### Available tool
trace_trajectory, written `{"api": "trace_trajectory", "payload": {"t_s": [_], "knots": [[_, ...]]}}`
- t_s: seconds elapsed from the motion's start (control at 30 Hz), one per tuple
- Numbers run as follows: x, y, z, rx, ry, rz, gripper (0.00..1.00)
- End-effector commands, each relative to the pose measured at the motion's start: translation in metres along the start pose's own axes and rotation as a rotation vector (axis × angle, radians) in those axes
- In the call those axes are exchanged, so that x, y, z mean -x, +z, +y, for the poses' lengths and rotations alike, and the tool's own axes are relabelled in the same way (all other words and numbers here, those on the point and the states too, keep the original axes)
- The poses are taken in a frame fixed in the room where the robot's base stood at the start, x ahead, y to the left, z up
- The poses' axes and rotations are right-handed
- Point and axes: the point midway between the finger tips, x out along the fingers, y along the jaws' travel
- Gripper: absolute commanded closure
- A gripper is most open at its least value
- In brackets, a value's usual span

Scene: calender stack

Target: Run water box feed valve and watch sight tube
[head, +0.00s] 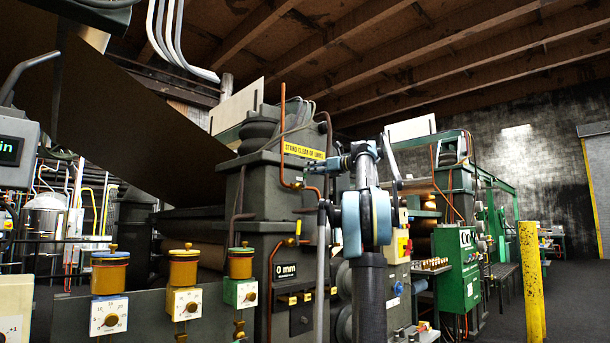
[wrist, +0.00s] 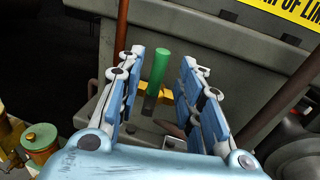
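My gripper (wrist: 163,57) is open in the wrist view, its two blue-grey fingers spread and apart. A green cylindrical handle (wrist: 158,68) shows between the fingers, on a dark stem with a yellow bar (wrist: 142,90) behind it. I cannot tell how far beyond the fingertips it is; no contact shows. It may be the feed valve's handle. In the head view my gripper (head: 343,162) is raised in front of the dark machine frame, pointing left. A panel reading 0 mm (head: 285,269) sits below a copper pipe with a yellow lever (head: 297,230). I cannot make out the sight tube for certain.
Several brass pots (head: 183,268) with dials stand along the front left. A yellow warning sign (head: 304,151) is on the frame. A green control cabinet (head: 457,270) and a yellow post (head: 531,280) stand right. A brown pipe (wrist: 122,30) rises near the left finger.

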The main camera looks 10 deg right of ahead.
Motion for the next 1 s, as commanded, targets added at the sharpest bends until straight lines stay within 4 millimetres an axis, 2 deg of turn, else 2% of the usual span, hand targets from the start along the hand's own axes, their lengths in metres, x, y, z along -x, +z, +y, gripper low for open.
{"api": "trace_trajectory", "payload": {"t_s": [0.1, 0.3, 0.67, 0.8, 0.83, 1.0], "knots": [[-0.018, 0.000, 0.001, 0.000, 0.002, 0.000, 0.66], [-0.035, 0.000, 0.000, 0.000, 0.001, 0.000, 0.66], [-0.039, 0.000, 0.000, 0.000, 0.000, 0.000, 0.66], [-0.039, 0.000, 0.000, 0.000, 0.000, 0.000, 0.96], [-0.039, 0.000, 0.000, 0.000, 0.000, 0.000, 1.00], [-0.039, 0.000, 0.000, 0.000, -0.001, 0.000, 1.00]]}}
